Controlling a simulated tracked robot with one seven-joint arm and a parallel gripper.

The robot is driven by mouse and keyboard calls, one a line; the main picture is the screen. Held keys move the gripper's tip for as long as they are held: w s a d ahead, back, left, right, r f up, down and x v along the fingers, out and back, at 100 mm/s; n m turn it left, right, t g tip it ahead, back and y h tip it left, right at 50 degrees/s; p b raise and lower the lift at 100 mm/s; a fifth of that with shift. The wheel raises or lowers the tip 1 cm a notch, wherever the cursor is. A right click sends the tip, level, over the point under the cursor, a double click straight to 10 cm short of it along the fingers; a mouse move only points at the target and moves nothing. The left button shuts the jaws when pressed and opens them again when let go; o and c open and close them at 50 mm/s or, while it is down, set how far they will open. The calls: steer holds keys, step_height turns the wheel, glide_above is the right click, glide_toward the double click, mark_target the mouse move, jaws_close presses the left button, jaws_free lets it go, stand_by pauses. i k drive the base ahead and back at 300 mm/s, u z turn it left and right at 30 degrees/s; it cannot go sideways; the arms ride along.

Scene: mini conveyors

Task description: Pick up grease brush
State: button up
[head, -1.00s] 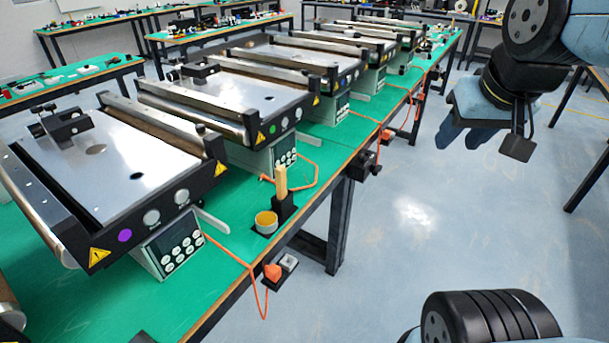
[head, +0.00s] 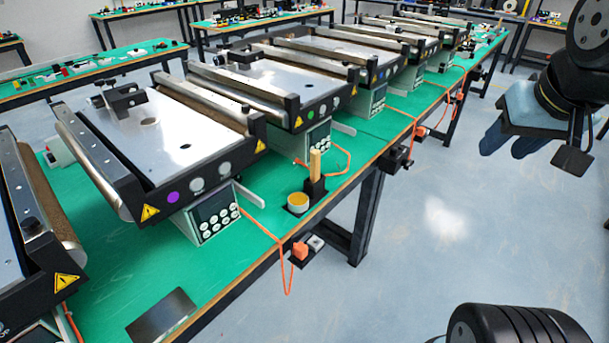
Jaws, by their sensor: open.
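The grease brush (head: 315,164) appears as an upright light wooden handle in a small black holder (head: 315,188) near the table's front edge. Its lower end is hidden in the holder. A small pot of yellow grease (head: 298,200) stands just left of the holder. My gripper (head: 505,151) hangs at the upper right over the floor, its blue fingers apart and pointing down. It is empty and well clear to the right of the brush.
Several mini conveyors (head: 180,140) line the green table (head: 240,262) behind the brush. Orange cables (head: 283,262) hang over its front edge beside a small orange-and-grey box. A dark plate (head: 160,314) lies at lower left. The floor (head: 440,220) to the right is clear.

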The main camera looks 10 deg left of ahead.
mark_target(315, 155)
steer(key=k, duration=1.3)
steer(key=u, duration=1.2)
steer(key=i, duration=1.5)
